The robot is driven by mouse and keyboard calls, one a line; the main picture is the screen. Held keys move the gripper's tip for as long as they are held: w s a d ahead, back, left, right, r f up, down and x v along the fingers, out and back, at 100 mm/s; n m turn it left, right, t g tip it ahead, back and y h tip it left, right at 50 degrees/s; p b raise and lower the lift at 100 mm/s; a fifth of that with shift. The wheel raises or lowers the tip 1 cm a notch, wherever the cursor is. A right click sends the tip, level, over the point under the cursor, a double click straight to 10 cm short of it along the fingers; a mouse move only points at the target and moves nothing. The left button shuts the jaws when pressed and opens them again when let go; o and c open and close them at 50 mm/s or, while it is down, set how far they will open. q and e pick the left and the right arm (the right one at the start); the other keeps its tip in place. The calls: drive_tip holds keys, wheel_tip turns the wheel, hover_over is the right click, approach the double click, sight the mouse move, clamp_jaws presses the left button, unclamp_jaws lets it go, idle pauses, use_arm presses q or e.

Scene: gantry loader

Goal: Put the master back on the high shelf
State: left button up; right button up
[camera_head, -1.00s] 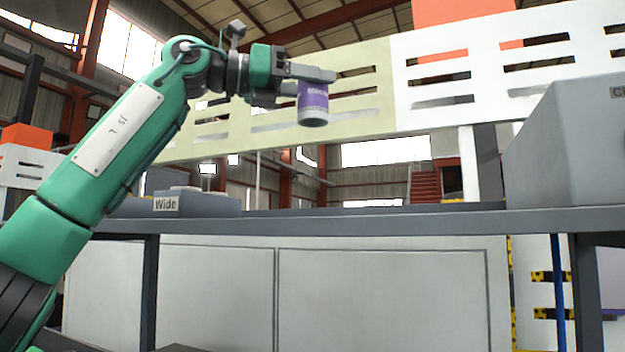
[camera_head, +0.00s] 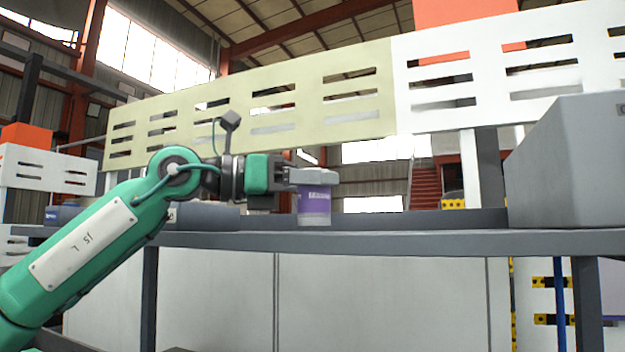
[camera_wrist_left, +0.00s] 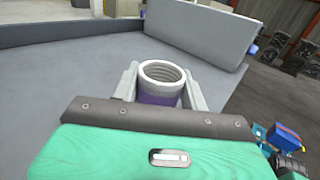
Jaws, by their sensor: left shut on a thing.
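The master is a white and purple cylinder (camera_head: 314,205) with lettering on its side. It stands upright between the fingers of my left gripper (camera_head: 314,178), which is shut on it. The left wrist view shows the master's open, ribbed top (camera_wrist_left: 163,74) between the two fingers (camera_wrist_left: 160,88). The high shelf is a long grey board (camera_head: 400,243) across the head view. The master's base is at about the height of the shelf's front edge; whether it touches the shelf surface I cannot tell. My right gripper is not in view.
A large grey bin (camera_head: 570,170) stands at the right of the shelf. A low grey box (camera_head: 210,217) is partly behind my left arm, with a blue box (camera_head: 64,214) farther left. Slotted panels (camera_head: 300,95) rise behind. The shelf between master and bin looks clear.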

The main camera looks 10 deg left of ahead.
use_arm(q)
drive_tip(key=shift+s+a+f, duration=0.1)
drive_tip(key=shift+a+f, duration=0.05)
drive_tip(key=shift+f, duration=0.15)
drive_tip(key=shift+f+b, duration=0.25)
drive_tip(key=shift+b, duration=0.1)
drive_tip(key=o, duration=1.3)
drive_tip(key=shift+o, duration=0.2)
drive_tip(key=shift+r, duration=0.1)
